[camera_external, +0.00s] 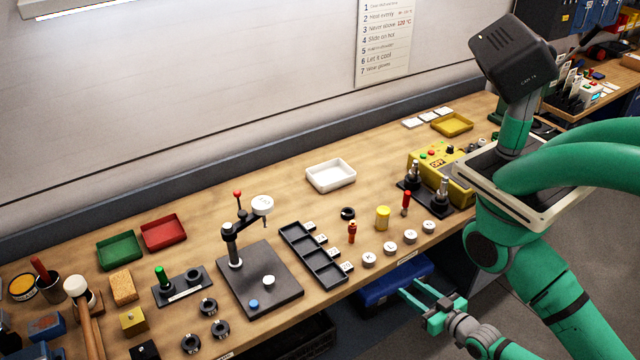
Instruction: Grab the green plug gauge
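The green plug gauge (161,275) stands upright in a black holder block (183,287) at the left part of the workbench. Only its green upper part shows clearly; its lower end is hidden in the holder. My gripper (410,287) is in front of the bench's front edge at the right, far from the gauge. Its two fingers point left and are spread apart, with nothing seen between them.
A black gauge stand (258,278) stands right of the holder. Green (119,250) and red (163,233) trays lie behind. A blue bin (385,290) is below the bench edge.

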